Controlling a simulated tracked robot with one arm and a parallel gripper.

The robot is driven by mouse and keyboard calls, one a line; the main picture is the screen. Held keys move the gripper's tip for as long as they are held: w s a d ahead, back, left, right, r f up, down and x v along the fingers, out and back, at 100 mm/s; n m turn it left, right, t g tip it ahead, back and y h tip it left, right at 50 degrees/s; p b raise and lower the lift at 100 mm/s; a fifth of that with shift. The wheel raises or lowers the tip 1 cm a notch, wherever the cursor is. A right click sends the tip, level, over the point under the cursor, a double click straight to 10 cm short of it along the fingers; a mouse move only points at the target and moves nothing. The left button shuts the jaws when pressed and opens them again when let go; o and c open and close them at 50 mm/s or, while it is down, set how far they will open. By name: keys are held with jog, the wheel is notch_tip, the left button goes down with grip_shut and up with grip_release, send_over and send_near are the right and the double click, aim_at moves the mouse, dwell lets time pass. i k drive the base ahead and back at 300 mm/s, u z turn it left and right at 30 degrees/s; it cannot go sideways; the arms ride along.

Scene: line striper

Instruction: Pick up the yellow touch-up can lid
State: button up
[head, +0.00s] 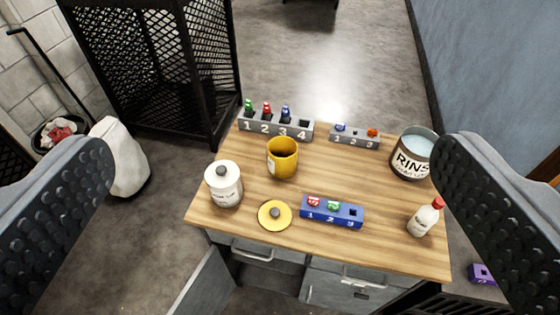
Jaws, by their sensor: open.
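The yellow touch-up can lid (265,221) lies flat on the wooden bench top near its front edge. It is a yellow disc with a dark grey knob in the middle. The open yellow can (284,162) stands upright behind it, with a dark inside. My gripper (275,215) is open, with one wide dark finger at the left edge and one at the right edge of the picture. The fingers are apart from the lid and nothing is between them in contact.
A white lidded jar (224,188) stands left of the lid; a blue numbered block (345,217) lies right of it. Grey numbered racks (261,129) (343,138) stand behind. A rinse pot (406,171) and a red-capped bottle (424,220) stand right. Bare wood (360,180) lies between.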

aim_at(274, 216)
jog(key=z, duration=2.75)
jog(key=k, duration=0.95)
jog(key=u, duration=1.95)
jog(key=i, duration=0.75)
jog(key=z, duration=0.05)
